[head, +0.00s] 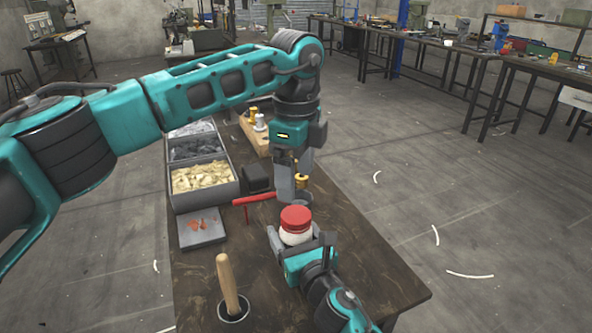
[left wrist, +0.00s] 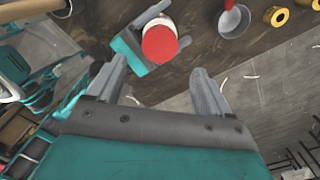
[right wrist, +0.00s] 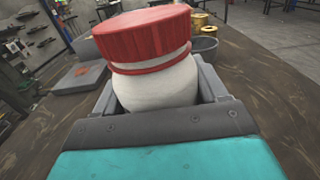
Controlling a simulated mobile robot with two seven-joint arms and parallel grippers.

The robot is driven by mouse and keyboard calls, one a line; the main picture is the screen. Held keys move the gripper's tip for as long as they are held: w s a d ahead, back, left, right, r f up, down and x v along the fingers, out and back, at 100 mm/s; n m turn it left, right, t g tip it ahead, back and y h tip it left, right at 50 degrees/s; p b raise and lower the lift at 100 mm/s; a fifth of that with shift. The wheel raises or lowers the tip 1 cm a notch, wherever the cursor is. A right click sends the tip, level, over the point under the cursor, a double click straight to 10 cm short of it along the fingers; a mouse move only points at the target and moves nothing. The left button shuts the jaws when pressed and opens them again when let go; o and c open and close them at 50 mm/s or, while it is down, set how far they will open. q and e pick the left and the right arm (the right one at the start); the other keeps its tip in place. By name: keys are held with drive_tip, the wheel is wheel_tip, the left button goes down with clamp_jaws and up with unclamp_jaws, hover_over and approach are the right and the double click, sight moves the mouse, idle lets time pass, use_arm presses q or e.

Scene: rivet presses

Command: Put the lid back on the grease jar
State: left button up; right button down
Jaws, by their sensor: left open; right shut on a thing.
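The white grease jar (head: 296,236) stands upright in my right gripper (head: 300,246), which is shut around its body at the front of the table. The red lid (head: 296,217) sits on top of the jar. In the right wrist view the lid (right wrist: 145,33) looks slightly tilted, with a thin pale gap above a red band at the neck (right wrist: 155,66). My left gripper (head: 295,180) is open and empty, behind and above the jar. In the left wrist view the lid (left wrist: 159,44) lies just beyond the open fingertips (left wrist: 160,75), apart from them.
A grey cup (head: 298,197) and a red handle (head: 255,199) are behind the jar, near a gold cylinder (head: 302,181). A wooden handle (head: 227,282) stands in a dark pot at front left. Grey bins (head: 205,199) and a grey tray (head: 201,238) line the left. The table's right side is clear.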

sight(296, 214)
use_arm(q)
drive_tip(key=shift+f, duration=4)
drive_tip(key=shift+c, duration=0.4)
